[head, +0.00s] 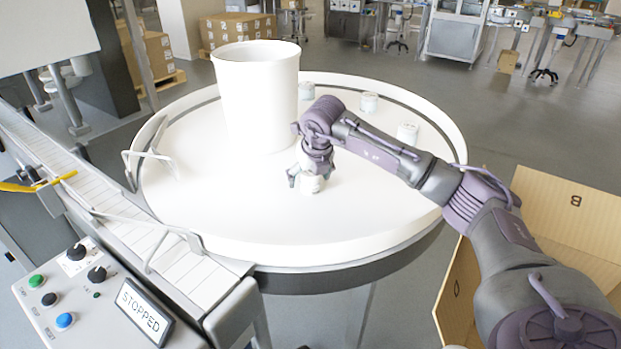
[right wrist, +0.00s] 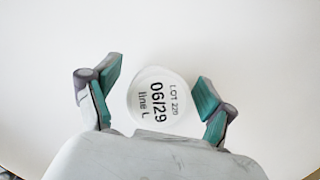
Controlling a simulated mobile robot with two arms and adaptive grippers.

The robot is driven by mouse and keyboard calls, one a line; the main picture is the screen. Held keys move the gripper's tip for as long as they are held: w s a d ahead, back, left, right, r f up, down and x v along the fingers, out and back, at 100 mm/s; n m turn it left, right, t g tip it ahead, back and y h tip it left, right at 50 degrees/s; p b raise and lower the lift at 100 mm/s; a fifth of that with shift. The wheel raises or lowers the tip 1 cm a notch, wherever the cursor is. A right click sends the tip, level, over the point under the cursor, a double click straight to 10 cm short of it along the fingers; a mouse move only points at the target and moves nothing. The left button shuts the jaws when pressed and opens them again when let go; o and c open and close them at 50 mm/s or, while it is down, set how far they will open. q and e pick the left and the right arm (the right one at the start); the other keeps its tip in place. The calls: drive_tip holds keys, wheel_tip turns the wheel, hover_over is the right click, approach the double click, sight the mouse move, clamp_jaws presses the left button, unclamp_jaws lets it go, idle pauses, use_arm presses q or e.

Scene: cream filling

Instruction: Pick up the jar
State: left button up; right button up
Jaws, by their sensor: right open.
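A small white jar (head: 312,184) stands on the round white turntable (head: 250,215), under my right gripper (head: 307,180). In the right wrist view the jar's round lid (right wrist: 158,100) shows printed text, "LOT" and "06/29". The two teal-padded fingers of my right gripper (right wrist: 157,98) are spread on either side of the jar, with a gap at each side. The gripper is open and empty. My left gripper is not in view.
A large white cylinder (head: 258,95) stands on the turntable behind and left of the gripper. A raised rim (head: 440,115) runs round the back. A conveyor (head: 120,210) with guide rails joins at left, beside a panel reading "STOPPED" (head: 144,312). An open cardboard box (head: 570,215) is at right.

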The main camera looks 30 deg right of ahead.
drive_tip(key=c, duration=1.3)
drive_tip(key=shift+r, duration=0.2)
